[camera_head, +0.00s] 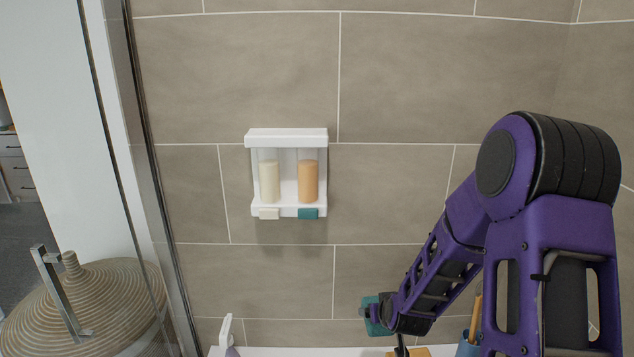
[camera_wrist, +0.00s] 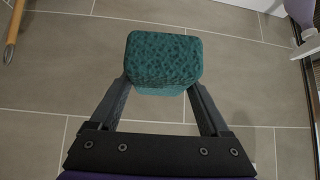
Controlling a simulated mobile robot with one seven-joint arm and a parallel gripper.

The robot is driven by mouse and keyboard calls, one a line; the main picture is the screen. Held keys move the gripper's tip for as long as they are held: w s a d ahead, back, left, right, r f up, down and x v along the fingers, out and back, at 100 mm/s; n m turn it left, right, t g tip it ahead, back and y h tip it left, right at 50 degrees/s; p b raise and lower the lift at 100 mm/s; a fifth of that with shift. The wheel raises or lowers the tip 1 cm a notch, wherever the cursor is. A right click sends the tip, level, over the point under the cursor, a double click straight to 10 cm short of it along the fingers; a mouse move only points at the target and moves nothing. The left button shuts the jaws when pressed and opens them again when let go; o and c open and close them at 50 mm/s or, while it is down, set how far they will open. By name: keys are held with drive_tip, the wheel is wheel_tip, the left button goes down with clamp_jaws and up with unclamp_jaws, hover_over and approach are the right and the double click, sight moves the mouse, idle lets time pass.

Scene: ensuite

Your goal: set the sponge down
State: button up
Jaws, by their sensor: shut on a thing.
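The sponge (camera_wrist: 165,58) is a teal, dark-speckled block with rounded corners. In the wrist view my gripper (camera_wrist: 160,88) is shut on it, with one finger against each side. Tiles show behind it, and I cannot tell how far off they are. In the head view a small teal part of the sponge (camera_head: 372,316) shows at the end of my arm, low and right of centre. My arm hides the rest of it there.
A white wall dispenser (camera_head: 288,135) holds a cream and an orange bottle. A blue cup (camera_head: 468,347) with a wooden stick stands at the lower right, partly behind my arm. A white-topped bottle (camera_head: 227,333) stands at the bottom. A woven basket (camera_head: 85,300) is at left behind glass.

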sight(374, 301)
drive_tip(key=shift+m+h, duration=0.3)
drive_tip(key=shift+m, duration=0.1)
drive_tip(key=r, duration=0.3)
drive_tip(key=s+r, duration=0.1)
drive_tip(key=shift+s+a+r, duration=0.1)
drive_tip(key=shift+a+r, duration=0.15)
drive_tip(key=shift+a, duration=0.05)
drive_tip(key=s+r, duration=0.3)
drive_tip(key=s, duration=0.2)
drive_tip(key=w+a+f+b, duration=0.1)
drive_tip(key=w+f+b, duration=0.1)
drive_tip(key=f, duration=1.1)
drive_tip(key=w+a+f+b, duration=0.1)
drive_tip(key=w+f, duration=0.2)
drive_tip(key=f, duration=1)
drive_tip(key=w+a+f+b, duration=0.1)
drive_tip(key=w+f+b, duration=0.1)
drive_tip(key=f, duration=1.1)
drive_tip(key=shift+w+a+b, duration=0.15)
drive_tip(key=shift+w+b, duration=0.15)
drive_tip(key=shift+b, duration=0.05)
drive_tip(key=shift+f+b, duration=0.4)
drive_tip(key=shift+f, duration=1.55)
drive_tip(key=shift+f, duration=0.15)
drive_tip(key=o, duration=1.3)
